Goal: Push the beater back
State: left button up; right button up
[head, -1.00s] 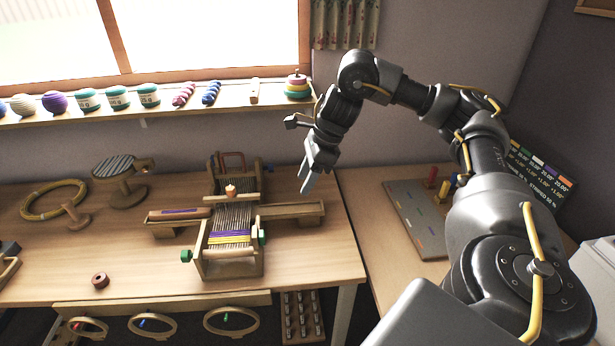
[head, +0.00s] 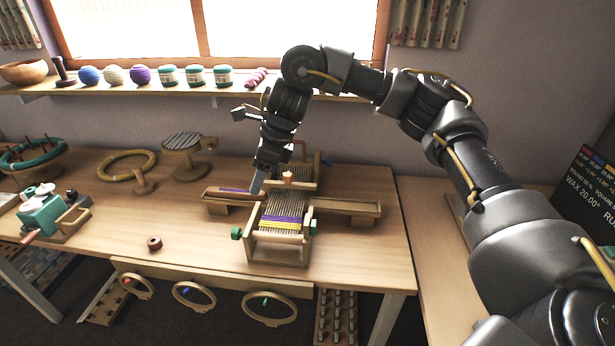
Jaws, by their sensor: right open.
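The small table loom (head: 277,252) stands on the wooden table, with purple and yellow woven bands (head: 282,222) near its front. The beater (head: 300,187) looks like the wooden crossbar over the warp threads, with an orange-topped knob (head: 287,177) on it. My right gripper (head: 257,186) is open and points down at the left of the loom, just left of the knob. Its fingers overlap the loom's left side in the head view and hide part of it; I cannot tell whether they touch. My left gripper is not in view.
Wooden side trays flank the loom, the left one (head: 224,204) holding a shuttle and the right one (head: 345,206) mostly empty. A striped round stand (head: 183,143) and a yellow hoop (head: 127,166) stand at the back left. The table front right is clear.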

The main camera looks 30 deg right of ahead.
aim_at(287, 176)
jog(key=z, duration=1.5)
jog(key=i, duration=0.55)
jog(key=u, duration=1.3)
